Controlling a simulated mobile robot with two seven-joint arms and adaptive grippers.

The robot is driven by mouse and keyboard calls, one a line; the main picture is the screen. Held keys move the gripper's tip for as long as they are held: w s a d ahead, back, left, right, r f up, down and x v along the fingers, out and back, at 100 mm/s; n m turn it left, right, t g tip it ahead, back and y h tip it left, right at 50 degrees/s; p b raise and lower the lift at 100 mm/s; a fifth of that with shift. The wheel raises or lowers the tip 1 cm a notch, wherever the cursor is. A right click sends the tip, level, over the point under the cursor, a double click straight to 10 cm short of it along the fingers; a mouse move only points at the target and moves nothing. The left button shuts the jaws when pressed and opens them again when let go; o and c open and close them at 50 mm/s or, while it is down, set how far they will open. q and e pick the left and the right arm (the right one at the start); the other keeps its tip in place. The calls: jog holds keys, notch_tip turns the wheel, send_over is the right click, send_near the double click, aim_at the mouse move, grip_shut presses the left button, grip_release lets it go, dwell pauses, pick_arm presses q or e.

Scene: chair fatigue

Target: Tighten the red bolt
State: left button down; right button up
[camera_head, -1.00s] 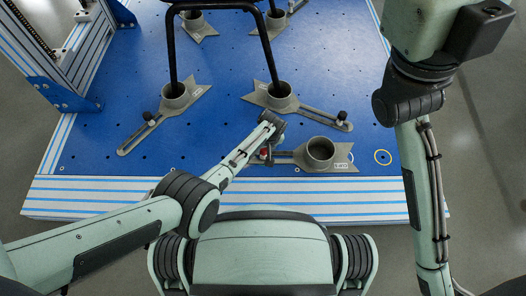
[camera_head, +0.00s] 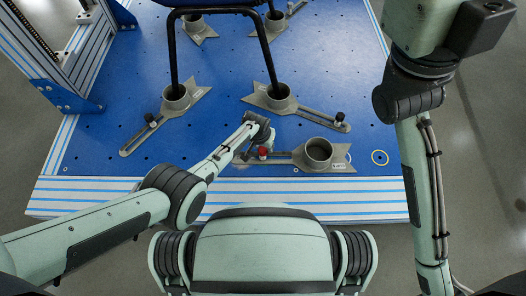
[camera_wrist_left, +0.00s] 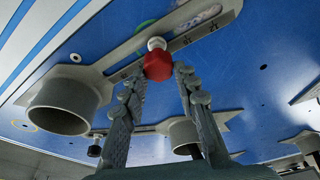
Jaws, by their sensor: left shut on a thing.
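The red bolt (camera_head: 263,152) stands on the slotted arm of a loose grey fixture (camera_head: 342,168) with a round cup, near the front edge of the blue platform. It also shows large in the left wrist view (camera_wrist_left: 158,66), as a red head with a pale part beyond it at the slot. My left gripper (camera_wrist_left: 161,74) has its two fingers on either side of the red head, shut on it. In the head view the left wrist partly hides the fingers. My right arm (camera_head: 412,170) is at the right; its gripper is out of view.
Several similar grey fixtures with black knobs hold the black chair legs (camera_head: 266,62) on the blue platform (camera_head: 90,150). A metal frame (camera_head: 70,75) stands at the left. Blue-and-white stripes mark the front edge. The platform right of the loose fixture is clear.

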pick_arm(q)
jog(key=shift+s+a+f+m, duration=0.25)
jog(key=shift+s+f+m, duration=0.35)
jog(key=shift+s+f, duration=0.15)
jog(key=shift+s, duration=0.15)
jog(key=m+g+h, duration=0.1)
jog(key=m, duration=0.3)
jog(key=shift+b, duration=0.3)
jog(key=c, duration=1.2)
grip_release()
jog(key=shift+d, duration=0.1)
jog(key=shift+o, duration=0.2)
jog(key=shift+r, duration=0.1)
jog(key=shift+d, duration=0.1)
jog(key=shift+w+d+r+n, duration=0.1)
jog(key=shift+w+n, duration=0.1)
jog(key=shift+n, duration=0.9)
jog(key=shift+d+n+t+y, duration=0.1)
jog(key=shift+n+t+y, duration=0.25)
jog(key=shift+n, duration=0.55)
